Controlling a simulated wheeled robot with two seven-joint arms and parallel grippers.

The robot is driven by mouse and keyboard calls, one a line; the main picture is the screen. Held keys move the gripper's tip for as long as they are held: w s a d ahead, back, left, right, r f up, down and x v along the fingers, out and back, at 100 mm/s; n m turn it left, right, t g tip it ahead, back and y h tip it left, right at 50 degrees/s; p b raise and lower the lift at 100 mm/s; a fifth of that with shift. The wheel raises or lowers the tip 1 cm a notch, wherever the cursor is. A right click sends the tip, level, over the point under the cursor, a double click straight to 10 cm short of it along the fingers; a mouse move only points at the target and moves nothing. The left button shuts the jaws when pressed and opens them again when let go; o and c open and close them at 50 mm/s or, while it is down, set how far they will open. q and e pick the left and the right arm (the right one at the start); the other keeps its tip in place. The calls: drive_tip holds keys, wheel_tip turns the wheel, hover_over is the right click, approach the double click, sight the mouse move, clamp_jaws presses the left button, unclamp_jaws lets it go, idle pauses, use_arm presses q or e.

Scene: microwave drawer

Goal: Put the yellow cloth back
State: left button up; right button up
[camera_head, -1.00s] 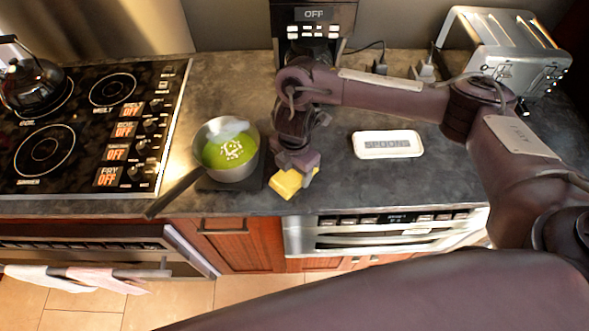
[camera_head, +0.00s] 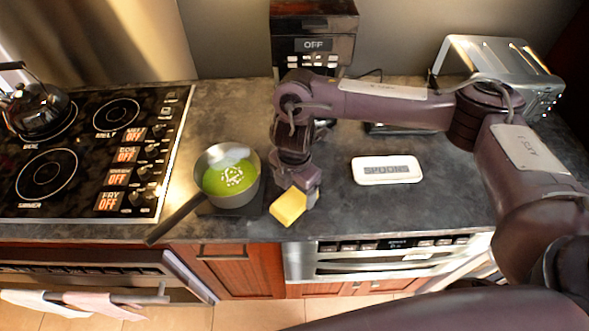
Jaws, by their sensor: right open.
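The yellow cloth (camera_head: 289,207) looks like a small folded block at the front edge of the dark counter, just right of the pot. My right gripper (camera_head: 297,194) points down right at it, its jaws open. The gripper hides the cloth's back edge, and I cannot tell whether the fingers touch it. My left gripper is out of view.
A pot of green soup (camera_head: 230,178) stands close on the left, its handle jutting over the counter edge. A spoons tray (camera_head: 386,170) lies to the right. A coffee maker (camera_head: 313,45) and toaster (camera_head: 498,75) stand behind. Towels (camera_head: 105,303) hang on the oven handle.

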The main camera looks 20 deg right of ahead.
sight(295, 198)
wheel_tip(295, 198, up, 8)
idle(0.4)
